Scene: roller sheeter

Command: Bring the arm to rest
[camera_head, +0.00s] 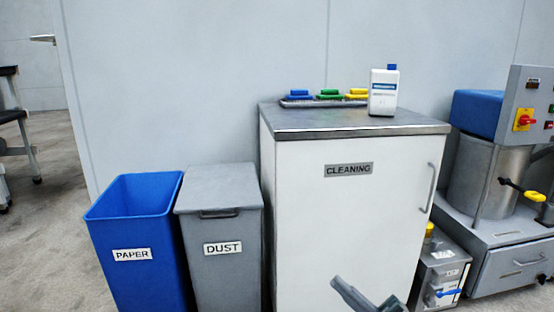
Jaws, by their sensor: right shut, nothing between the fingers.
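My right gripper (362,297) shows at the bottom edge of the head view, in front of the lower part of the white cleaning cabinet (325,222). Its dark grey fingers are shut and hold nothing. Most of the right arm is cut off by the bottom of the picture. My left gripper does not show.
A blue paper bin (142,280) and a lidded grey dust bin (228,275) stand left of the cabinet. A white bottle (383,94) and a tray (297,103) with coloured items are on the cabinet top. A grey machine (500,240) stands at the right.

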